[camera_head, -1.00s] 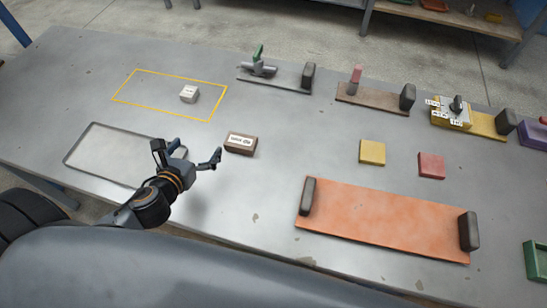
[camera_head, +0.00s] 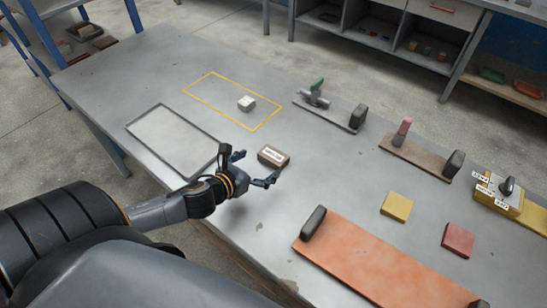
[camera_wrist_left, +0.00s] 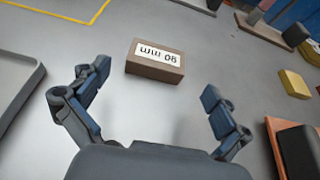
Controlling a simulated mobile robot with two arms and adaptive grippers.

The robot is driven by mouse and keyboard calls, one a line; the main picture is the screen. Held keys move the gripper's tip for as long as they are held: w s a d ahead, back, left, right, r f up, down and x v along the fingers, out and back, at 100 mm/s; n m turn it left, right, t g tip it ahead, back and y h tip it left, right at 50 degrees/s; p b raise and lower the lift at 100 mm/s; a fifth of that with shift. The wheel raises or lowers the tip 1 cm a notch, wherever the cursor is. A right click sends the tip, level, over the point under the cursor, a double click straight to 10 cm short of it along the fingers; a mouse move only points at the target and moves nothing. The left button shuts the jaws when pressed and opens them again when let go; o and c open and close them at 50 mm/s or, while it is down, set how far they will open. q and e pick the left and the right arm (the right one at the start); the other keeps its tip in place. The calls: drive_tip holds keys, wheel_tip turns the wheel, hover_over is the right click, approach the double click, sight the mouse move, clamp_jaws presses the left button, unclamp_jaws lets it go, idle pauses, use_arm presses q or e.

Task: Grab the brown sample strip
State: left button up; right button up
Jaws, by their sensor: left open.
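The brown sample strip (camera_head: 273,156) is a small brown block with a white label on top, lying on the grey table. In the left wrist view the strip (camera_wrist_left: 156,61) lies just ahead of the fingertips, nearer the left finger, with its label reading "80 mm" upside down. My left gripper (camera_head: 257,167) is open and empty, beside the strip on its near side. In the left wrist view the two fingers of the gripper (camera_wrist_left: 150,85) are spread wide, and the strip is apart from them. My right gripper is not in view.
A yellow outlined area (camera_head: 213,73) holds a white block (camera_head: 246,103). A shallow grey tray (camera_head: 133,130) lies left of the gripper. An orange board (camera_head: 360,262), a yellow block (camera_head: 396,206) and a red block (camera_head: 458,240) lie to the right. Clamp fixtures (camera_head: 333,110) stand behind.

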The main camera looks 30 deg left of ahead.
sight(271, 156)
use_arm(q)
drive_tip(key=shift+a+x, duration=0.2)
drive_tip(key=shift+x, duration=3.6)
drive_tip(key=shift+s, duration=0.1)
drive_tip(key=c, duration=1.2)
